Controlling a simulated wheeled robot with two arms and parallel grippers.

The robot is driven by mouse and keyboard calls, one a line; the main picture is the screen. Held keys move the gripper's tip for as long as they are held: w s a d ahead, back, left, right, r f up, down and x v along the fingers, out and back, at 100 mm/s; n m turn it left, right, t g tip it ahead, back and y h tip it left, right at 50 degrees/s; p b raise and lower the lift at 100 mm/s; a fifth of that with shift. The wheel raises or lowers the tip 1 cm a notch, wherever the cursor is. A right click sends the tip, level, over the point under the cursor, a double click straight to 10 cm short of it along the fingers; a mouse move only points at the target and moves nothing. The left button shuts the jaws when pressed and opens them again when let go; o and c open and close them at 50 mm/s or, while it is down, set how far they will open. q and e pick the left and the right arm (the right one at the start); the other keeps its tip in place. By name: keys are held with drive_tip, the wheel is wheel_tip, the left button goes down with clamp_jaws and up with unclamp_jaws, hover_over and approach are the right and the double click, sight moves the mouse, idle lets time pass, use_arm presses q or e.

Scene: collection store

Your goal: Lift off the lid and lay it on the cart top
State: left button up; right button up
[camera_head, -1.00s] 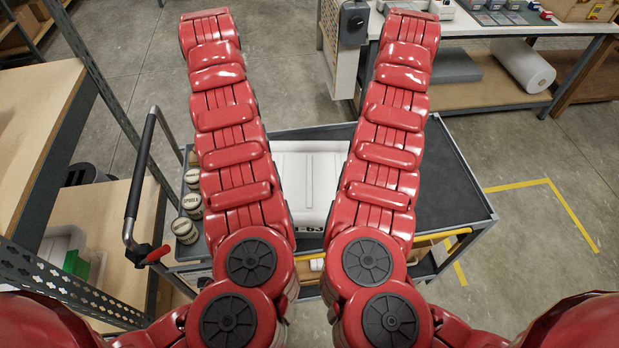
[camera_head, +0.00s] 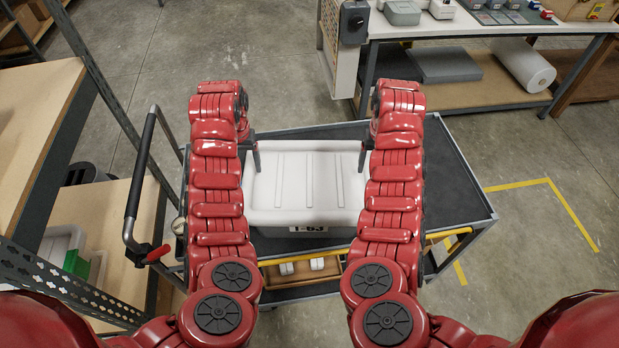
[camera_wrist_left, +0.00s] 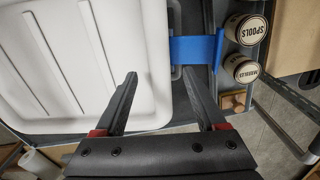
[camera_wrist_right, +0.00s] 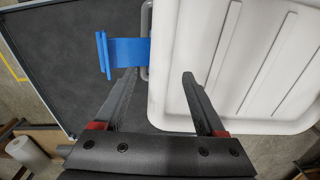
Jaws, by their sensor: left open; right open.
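A white box with a ribbed white lid (camera_head: 308,180) stands on the dark cart top (camera_head: 448,190). A label shows on its near side. My left gripper (camera_head: 255,155) is open at the lid's left edge. In the left wrist view its fingers (camera_wrist_left: 160,75) point toward the lid's rim (camera_wrist_left: 85,60), near a blue strap (camera_wrist_left: 198,48). My right gripper (camera_head: 364,155) is open at the lid's right edge. In the right wrist view its fingers (camera_wrist_right: 158,75) straddle the edge of the lid (camera_wrist_right: 245,60), near another blue strap (camera_wrist_right: 128,52). I cannot tell whether either touches the lid.
Bare cart top lies right of the box. Labelled tins (camera_wrist_left: 245,28) stand on the cart's other side. The cart handle (camera_head: 140,165) rises at left beside shelving (camera_head: 40,110). A workbench (camera_head: 480,27) stands behind. A lower tray (camera_head: 300,268) shows below.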

sight(248, 176)
use_arm(q)
drive_tip(key=shift+f, duration=1.75)
use_arm(e)
drive_tip(key=shift+f, duration=1.75)
use_arm(q)
clamp_jaws()
use_arm(e)
clamp_jaws()
